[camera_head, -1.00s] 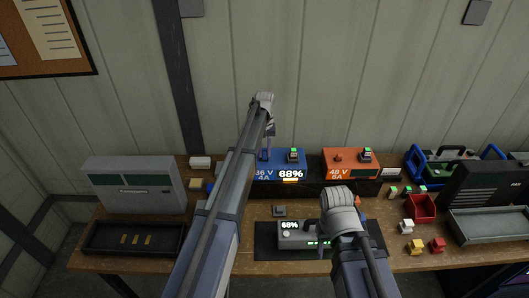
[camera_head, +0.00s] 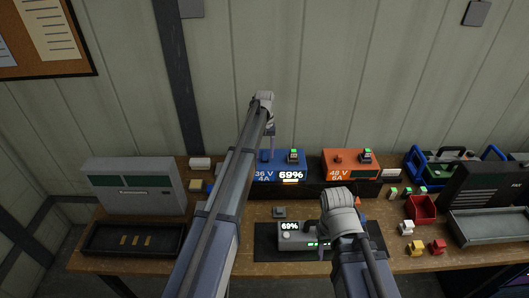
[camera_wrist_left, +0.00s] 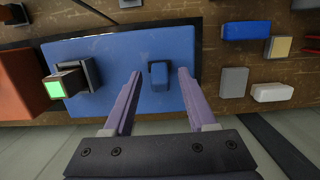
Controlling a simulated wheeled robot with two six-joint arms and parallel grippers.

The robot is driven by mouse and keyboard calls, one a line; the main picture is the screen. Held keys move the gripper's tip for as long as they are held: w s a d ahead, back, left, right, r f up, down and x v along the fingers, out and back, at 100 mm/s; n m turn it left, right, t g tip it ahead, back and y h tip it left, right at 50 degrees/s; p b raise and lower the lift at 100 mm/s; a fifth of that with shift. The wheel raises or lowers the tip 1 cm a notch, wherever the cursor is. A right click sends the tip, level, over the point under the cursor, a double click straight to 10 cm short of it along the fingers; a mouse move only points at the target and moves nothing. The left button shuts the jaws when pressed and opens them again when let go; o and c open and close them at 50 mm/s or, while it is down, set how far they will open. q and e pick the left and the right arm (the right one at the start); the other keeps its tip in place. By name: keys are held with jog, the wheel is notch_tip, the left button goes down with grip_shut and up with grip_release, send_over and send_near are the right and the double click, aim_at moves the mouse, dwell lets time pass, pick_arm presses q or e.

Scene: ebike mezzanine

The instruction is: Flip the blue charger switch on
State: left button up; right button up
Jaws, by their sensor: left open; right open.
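The blue charger (camera_head: 279,160), marked 36 V 4A, stands at the back of the bench and its display reads 69%. In the left wrist view the charger (camera_wrist_left: 112,50) appears upside down, with a small blue switch (camera_wrist_left: 159,76) on its top. My left gripper (camera_wrist_left: 159,73) is open and empty above the charger, one finger on each side of the switch in the picture. In the head view the left gripper (camera_head: 270,133) is seen above the charger's left part. My right gripper (camera_head: 324,236) is over the front of the bench, its fingers mostly hidden by its wrist.
An orange charger (camera_head: 350,162) stands right of the blue one. A grey battery unit (camera_head: 291,240) reading 69% lies on a dark mat in front. A grey cabinet (camera_head: 130,185) and black tray (camera_head: 108,239) are left; a red bin (camera_head: 421,208) and small blocks are right.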

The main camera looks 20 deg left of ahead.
pick_arm(q)
jog(key=shift+w+a+r+p, duration=0.1)
jog(key=shift+w+r+p, duration=0.1)
jog(key=shift+r+p, duration=1.1)
jog(key=shift+w+r+p, duration=0.15)
jog(key=shift+r+p, duration=1.1)
jog(key=shift+r, duration=0.05)
jog(key=shift+w+a+r+p, duration=0.1)
jog(key=shift+w+r+p, duration=0.1)
jog(key=shift+r+p, duration=1.1)
